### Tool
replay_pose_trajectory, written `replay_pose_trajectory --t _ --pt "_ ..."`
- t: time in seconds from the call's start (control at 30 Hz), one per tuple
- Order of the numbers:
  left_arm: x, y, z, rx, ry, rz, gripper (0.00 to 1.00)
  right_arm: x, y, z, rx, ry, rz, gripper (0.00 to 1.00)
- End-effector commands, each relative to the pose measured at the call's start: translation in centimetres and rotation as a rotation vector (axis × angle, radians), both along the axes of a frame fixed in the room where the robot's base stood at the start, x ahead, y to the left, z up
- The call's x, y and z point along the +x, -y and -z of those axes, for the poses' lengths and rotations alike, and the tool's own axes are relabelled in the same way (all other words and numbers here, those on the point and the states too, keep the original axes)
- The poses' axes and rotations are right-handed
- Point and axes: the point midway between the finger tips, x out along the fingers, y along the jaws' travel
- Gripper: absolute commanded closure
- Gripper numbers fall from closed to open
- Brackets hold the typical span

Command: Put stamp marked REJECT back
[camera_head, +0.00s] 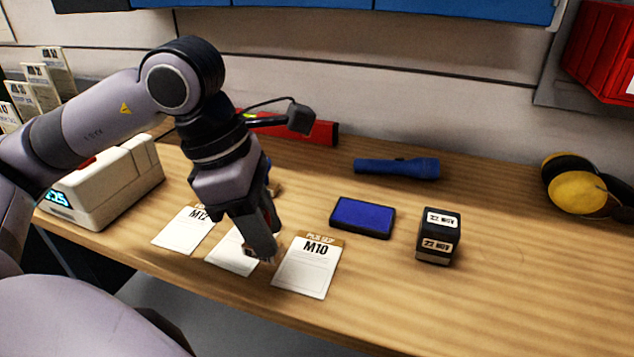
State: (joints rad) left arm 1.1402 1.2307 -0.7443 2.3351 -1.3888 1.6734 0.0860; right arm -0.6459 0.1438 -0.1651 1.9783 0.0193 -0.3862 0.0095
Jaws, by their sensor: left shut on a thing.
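My left gripper (264,250) points down over the middle one of three white cards, close above the card or the table. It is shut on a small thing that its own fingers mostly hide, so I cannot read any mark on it. No REJECT lettering is readable anywhere. A black block stamp (438,236) with white labels reading "22 NOV" stands upright on the table to the right. A blue ink pad (363,217) lies between it and the cards. My right gripper is not in view.
Cards M12 (184,230) and M10 (307,266) flank the middle card (232,256). A small tan thing (275,189) shows behind the gripper. A blue flashlight (396,168), yellow earmuffs (578,192) and a beige device (105,187) stand around. The front right of the wooden table (500,305) is clear.

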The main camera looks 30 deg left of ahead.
Motion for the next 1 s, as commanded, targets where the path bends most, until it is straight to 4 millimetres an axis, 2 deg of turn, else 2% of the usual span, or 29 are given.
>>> replay_pose_trajectory --t 0.2,0.6,0.8,1.0 --pt "4.6 -1.0 -0.3 -0.003 -0.003 -0.003 0.89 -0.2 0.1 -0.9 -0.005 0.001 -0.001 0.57" --pt "12.3 -2.9 -0.3 -0.002 0.0 -0.002 0.89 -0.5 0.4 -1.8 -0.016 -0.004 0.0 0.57" --pt "15.1 -3.6 -0.2 -0.002 -0.001 -0.001 0.89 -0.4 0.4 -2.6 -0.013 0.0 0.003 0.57" --pt "16.2 -3.9 0.0 0.001 0.0 0.001 0.89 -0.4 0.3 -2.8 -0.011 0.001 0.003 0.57"
